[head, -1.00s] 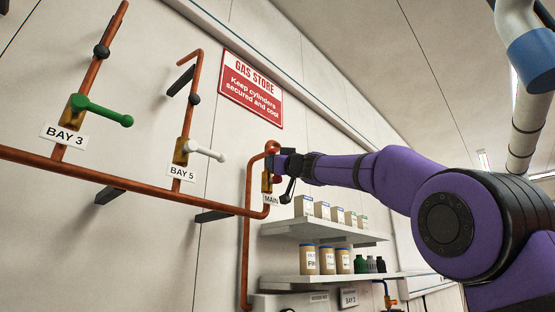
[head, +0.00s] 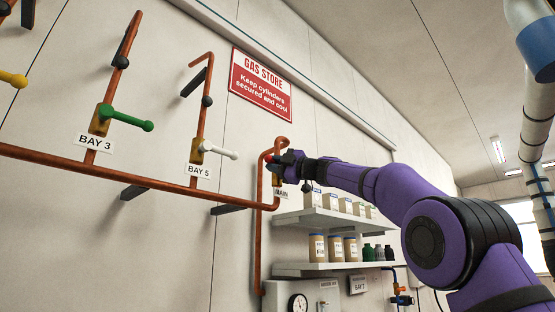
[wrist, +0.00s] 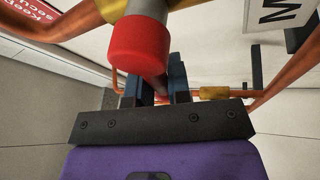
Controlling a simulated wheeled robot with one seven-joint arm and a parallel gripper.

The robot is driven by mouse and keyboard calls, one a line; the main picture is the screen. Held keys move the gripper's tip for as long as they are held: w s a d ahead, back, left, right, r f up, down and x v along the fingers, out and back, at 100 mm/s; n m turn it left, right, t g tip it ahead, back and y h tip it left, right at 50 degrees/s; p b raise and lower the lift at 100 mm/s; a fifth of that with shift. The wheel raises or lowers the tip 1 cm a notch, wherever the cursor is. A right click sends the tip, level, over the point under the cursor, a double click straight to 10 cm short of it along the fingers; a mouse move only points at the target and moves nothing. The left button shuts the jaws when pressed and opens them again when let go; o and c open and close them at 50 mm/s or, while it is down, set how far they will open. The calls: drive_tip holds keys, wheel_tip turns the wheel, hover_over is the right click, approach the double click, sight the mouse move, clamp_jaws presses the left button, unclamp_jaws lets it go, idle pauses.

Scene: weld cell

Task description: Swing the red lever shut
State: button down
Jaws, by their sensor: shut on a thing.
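The red lever (wrist: 138,48) fills the top middle of the wrist view, with its thick red end close to the camera. Its arm runs down between the two fingers of my gripper (wrist: 157,88), which is shut on it. In the head view my gripper (head: 284,167) is at the brass valve by the MAIN label (head: 281,193), at the right end of the copper pipe.
Left along the pipe (head: 140,183) are a green lever (head: 130,120), a white lever (head: 220,151) and a yellow lever (head: 12,79). Shelves (head: 330,221) with boxes and jars stand right below my gripper. A gauge (head: 298,303) is at the bottom.

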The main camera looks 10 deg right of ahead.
drive_tip(key=shift+s+a+f+n+g, duration=0.1)
drive_tip(key=shift+f+n+g, duration=0.4)
drive_tip(key=shift+n, duration=0.65)
drive_tip(key=shift+a+f+n+g, duration=0.1)
drive_tip(key=shift+f+n+g, duration=0.4)
drive_tip(key=shift+n, duration=0.65)
drive_tip(key=c, duration=1.1)
unclamp_jaws()
drive_tip(key=shift+d, duration=0.15)
drive_tip(key=v, duration=1)
drive_tip(key=shift+s+d, duration=0.2)
drive_tip(key=shift+s, duration=0.1)
